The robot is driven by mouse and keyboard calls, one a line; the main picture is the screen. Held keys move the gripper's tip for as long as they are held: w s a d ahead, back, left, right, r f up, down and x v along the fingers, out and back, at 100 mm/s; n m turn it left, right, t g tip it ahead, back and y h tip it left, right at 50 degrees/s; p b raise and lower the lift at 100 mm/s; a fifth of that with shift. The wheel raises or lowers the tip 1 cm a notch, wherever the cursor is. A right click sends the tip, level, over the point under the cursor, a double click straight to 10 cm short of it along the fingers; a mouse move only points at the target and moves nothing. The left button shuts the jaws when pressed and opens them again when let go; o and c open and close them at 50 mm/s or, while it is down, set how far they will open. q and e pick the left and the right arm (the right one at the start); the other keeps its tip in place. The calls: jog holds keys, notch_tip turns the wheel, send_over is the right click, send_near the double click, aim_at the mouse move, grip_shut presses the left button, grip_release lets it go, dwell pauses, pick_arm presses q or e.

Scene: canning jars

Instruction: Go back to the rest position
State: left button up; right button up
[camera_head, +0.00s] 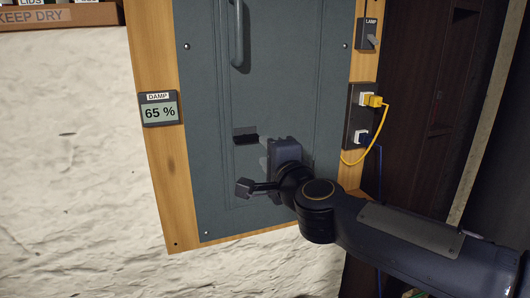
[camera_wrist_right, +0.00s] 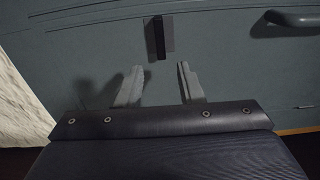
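My right gripper (camera_head: 263,152) is in front of the grey-blue cabinet door (camera_head: 275,90), with its arm coming in from the lower right. In the right wrist view, the gripper (camera_wrist_right: 160,84) has its two pale fingers spread apart with nothing between them. They point at a small dark block (camera_wrist_right: 158,37) on the door. The block (camera_head: 245,138) also shows in the head view, just left of the fingers. The fingers look apart from it, but the exact distance to the door is unclear. My left gripper is in neither view.
The door has a bar handle (camera_head: 238,35). A damp gauge (camera_head: 159,109) reading 65 % is on the wooden frame's left. On the right are a lamp switch (camera_head: 369,34) and an outlet with yellow (camera_head: 375,101) and blue plugs, their cords hanging near my arm. White wall lies left.

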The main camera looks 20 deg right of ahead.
jog(key=s+d+f+n+g+y+p, duration=0.1)
jog(key=s+f+n+g, duration=0.5)
jog(key=s+f, duration=0.6)
jog(key=s+f+n+g+y+p, duration=0.1)
jog(key=s+f+n+g+y, duration=0.1)
jog(key=s+f+n+g, duration=0.4)
jog(key=s+f+n, duration=0.4)
jog(key=s+f, duration=0.2)
jog(key=s, duration=0.4)
jog(key=shift+d+f+p, duration=0.35)
jog(key=shift+d+f, duration=0.05)
jog(key=shift+s, duration=0.1)
